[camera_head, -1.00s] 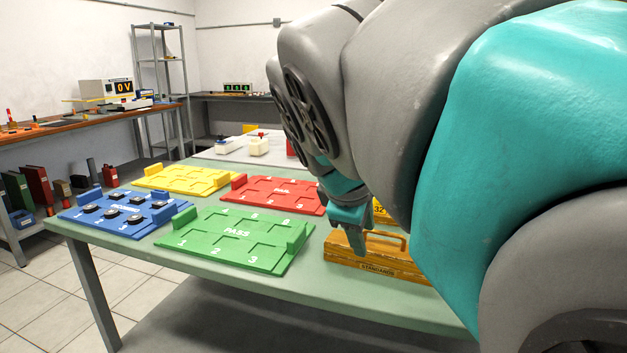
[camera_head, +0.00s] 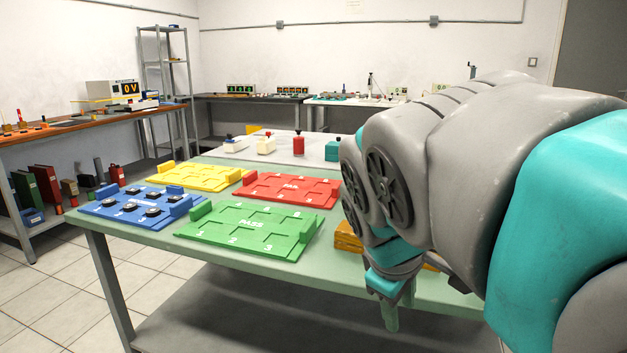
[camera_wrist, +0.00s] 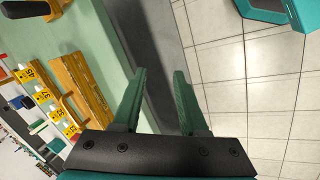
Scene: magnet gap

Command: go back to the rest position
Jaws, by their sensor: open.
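My gripper (camera_head: 392,318) hangs at the front edge of the green table (camera_head: 225,285), at the right of the head view, with my arm above it. In the wrist view its two green fingers (camera_wrist: 159,75) stand apart with nothing between them. Beyond them are the table edge, a dark strip and the tiled floor. The orange wooden case (camera_head: 348,238) is mostly hidden behind my arm in the head view. The wrist view shows a wooden case (camera_wrist: 80,88) and yellow number tags to the left of the fingers.
Green PASS (camera_head: 250,232), red FAIL (camera_head: 290,190), yellow (camera_head: 200,177) and blue (camera_head: 125,210) trays lie on the table. The blue tray holds several black pieces. A red block (camera_head: 298,146) and a teal block (camera_head: 333,150) stand behind. Floor in front is clear.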

